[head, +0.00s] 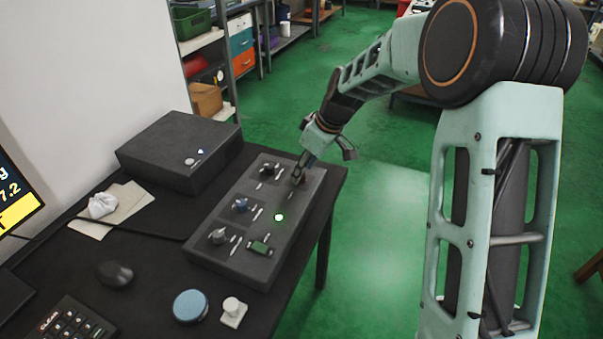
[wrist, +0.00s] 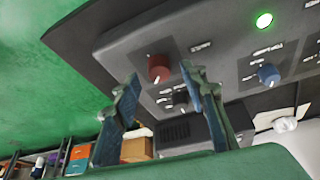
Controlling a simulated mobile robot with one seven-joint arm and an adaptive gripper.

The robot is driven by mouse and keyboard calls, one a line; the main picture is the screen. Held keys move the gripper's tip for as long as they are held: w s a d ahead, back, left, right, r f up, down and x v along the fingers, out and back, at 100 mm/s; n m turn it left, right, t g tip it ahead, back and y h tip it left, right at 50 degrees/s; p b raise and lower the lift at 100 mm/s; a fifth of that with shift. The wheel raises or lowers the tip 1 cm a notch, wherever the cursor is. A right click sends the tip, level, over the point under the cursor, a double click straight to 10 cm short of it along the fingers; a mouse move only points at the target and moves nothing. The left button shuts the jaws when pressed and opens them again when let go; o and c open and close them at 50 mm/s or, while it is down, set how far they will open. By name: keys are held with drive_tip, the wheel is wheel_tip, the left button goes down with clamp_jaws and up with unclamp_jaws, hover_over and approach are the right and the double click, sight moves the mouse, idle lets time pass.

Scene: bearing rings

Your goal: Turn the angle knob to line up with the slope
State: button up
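A dark grey control panel (head: 231,262) lies on the black table and carries several knobs; their labels are too small to read, so I cannot tell which is the angle knob. A red knob with a white pointer line (wrist: 158,68) shows in the wrist view. A blue knob (head: 241,204), a black knob (head: 268,170), a grey knob (head: 218,236) and a green control (head: 260,247) are also on it. My gripper (head: 299,175) is at the panel's far right end. Its fingers (wrist: 160,73) are open, with the red knob between their tips in the picture; contact is unclear.
A green lamp (head: 279,217) glows on the panel. A dark box (head: 180,150) stands behind it. A mouse (head: 115,273), a blue round item (head: 190,306), a keypad (head: 70,322) and a partly cut-off screen (head: 15,195) are to the left and front.

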drive_tip(key=shift+x, duration=0.95)
drive_tip(key=shift+c, duration=0.3)
clamp_jaws()
